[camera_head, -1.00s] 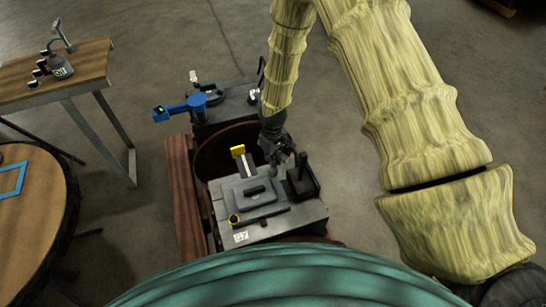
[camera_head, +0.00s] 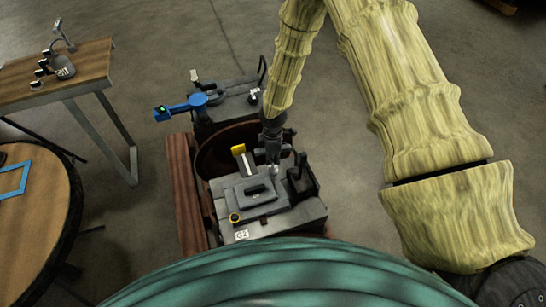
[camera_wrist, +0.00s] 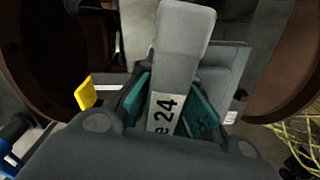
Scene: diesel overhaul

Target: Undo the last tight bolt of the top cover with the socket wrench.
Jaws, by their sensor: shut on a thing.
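The top cover (camera_head: 258,193) is a dark grey raised plate with a black handle, on the grey engine block below my arm. My gripper (camera_head: 273,160) is at the cover's far right edge in the head view, pointing down. In the wrist view its teal finger pads (camera_wrist: 172,112) are shut on a grey tool handle marked "24" (camera_wrist: 183,35), which I take for the socket wrench. The wrench's socket end is hidden, so I cannot tell whether it sits on a bolt. The cover's bolts are too small to make out.
A black upright part (camera_head: 302,178) stands close right of my gripper. A blue tool (camera_head: 182,108) lies behind. A wooden table (camera_head: 85,75) and a round table (camera_head: 35,215) are left.

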